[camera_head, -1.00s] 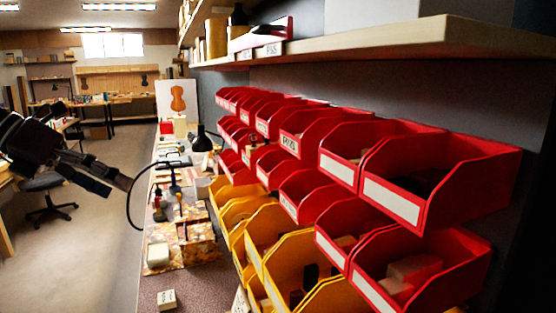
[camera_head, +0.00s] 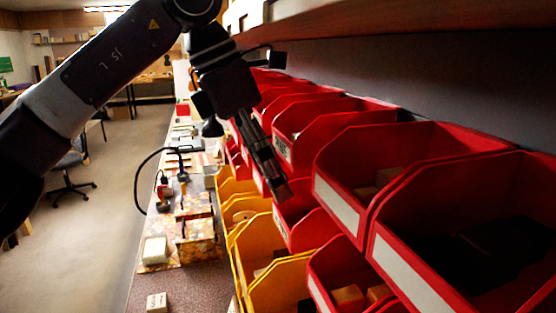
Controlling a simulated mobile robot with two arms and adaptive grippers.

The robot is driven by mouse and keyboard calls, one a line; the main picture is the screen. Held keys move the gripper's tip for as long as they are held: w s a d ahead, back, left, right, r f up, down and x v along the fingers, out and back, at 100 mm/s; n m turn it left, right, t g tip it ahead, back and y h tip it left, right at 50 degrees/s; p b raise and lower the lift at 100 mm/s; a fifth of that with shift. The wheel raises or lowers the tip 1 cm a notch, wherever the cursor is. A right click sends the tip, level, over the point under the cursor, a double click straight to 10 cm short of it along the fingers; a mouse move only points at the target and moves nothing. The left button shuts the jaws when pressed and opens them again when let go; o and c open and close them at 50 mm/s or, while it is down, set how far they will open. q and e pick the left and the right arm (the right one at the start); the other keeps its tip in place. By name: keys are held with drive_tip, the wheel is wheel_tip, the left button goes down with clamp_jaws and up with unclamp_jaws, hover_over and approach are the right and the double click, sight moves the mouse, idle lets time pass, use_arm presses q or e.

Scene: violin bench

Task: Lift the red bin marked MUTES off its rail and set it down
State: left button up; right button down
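Red bins hang in rows along the wall at the right, and I cannot read MUTES on any of them. One upper-row red bin (camera_head: 312,122) has a small lettered label on its front, too blurred to read surely. Two nearer red bins (camera_head: 335,160) and (camera_head: 395,240) show pale label strips without readable text. My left gripper (camera_head: 279,188) reaches in from the left and points down in front of the bins, overlapping the lettered bin's left side in the picture. I cannot tell whether it touches any bin. Its fingers are seen edge-on. My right gripper is out of view.
Yellow bins (camera_head: 250,240) hang below the red ones. A wooden shelf (camera_head: 420,30) overhangs the bins. The bench (camera_head: 185,290) at left holds a patterned box (camera_head: 197,240), small blocks and a black curved-neck lamp. The floor farther left is mostly open.

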sight(285, 206)
use_arm(q)
drive_tip(key=x, duration=0.5)
drive_tip(key=shift+s+d+f+p, duration=0.3)
drive_tip(key=shift+s+f+p, duration=0.05)
drive_tip(key=shift+p, duration=0.05)
drive_tip(key=shift+f, duration=0.35)
drive_tip(key=shift+d, duration=0.1)
drive_tip(key=c, duration=1.3)
drive_tip(key=o, duration=0.5)
drive_tip(key=c, duration=0.6)
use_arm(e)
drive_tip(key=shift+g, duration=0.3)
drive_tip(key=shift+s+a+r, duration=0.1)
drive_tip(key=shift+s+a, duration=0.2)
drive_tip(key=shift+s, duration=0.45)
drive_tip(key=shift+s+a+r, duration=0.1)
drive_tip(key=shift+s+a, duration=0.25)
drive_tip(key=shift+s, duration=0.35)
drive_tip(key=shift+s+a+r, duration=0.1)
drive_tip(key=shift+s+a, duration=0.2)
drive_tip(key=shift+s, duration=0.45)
